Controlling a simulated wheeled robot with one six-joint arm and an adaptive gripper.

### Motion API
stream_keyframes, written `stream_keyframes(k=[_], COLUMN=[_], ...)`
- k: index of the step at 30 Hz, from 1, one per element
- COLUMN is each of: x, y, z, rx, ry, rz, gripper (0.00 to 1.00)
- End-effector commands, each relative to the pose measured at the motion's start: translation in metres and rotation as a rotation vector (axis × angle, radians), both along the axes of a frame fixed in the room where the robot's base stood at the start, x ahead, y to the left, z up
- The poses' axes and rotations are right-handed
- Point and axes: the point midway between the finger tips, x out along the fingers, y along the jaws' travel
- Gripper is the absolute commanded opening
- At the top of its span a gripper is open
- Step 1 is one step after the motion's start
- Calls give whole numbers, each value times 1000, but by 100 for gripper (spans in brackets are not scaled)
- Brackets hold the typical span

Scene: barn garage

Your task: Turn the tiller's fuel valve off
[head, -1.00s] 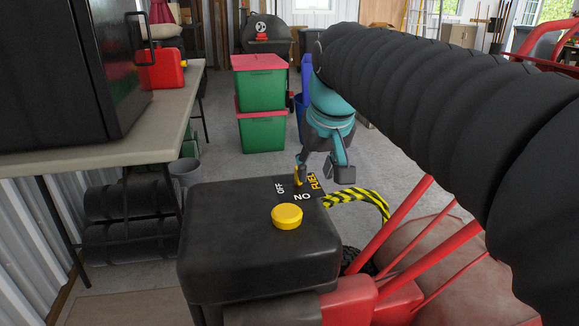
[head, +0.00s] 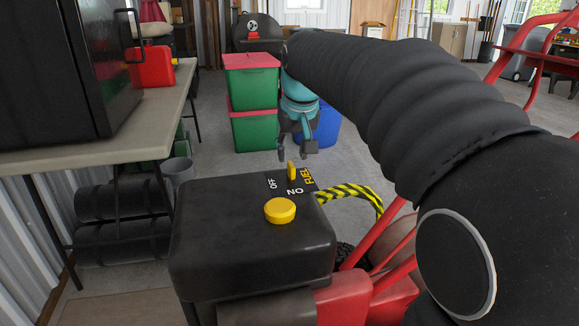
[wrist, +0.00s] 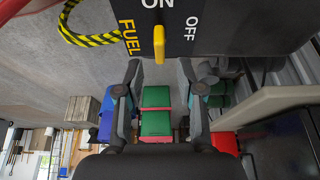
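The yellow fuel valve handle (head: 291,171) stands up at the far edge of the tiller's black tank (head: 250,245), beside the printed words OFF, ON and FUEL. In the wrist view the handle (wrist: 159,43) lies just below the word ON, with OFF to its right and FUEL to its left. My gripper (head: 296,151) is open and empty, just beyond the handle and apart from it. In the wrist view its two fingertips (wrist: 160,70) are spread to either side of the handle's line, a little below its lower end.
A yellow cap (head: 280,210) sits on the tank. A yellow-black striped hose (head: 350,193) loops to its right, near the tiller's red bars (head: 378,240). A table (head: 150,130) with a black cabinet stands left. Green bins (head: 253,130) stand behind on open floor.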

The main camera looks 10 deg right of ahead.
Motion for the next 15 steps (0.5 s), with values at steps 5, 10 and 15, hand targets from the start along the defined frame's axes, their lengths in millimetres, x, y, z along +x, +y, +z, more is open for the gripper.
stream_keyframes(k=[5, 10, 15], x=[11, 17, 19], y=[0, 0, 0], z=[-28, -42, -46], rx=[0, 0, 0], ry=[3, 1, 0], rz=[0, 0, 0], gripper=[38, 38, 38])
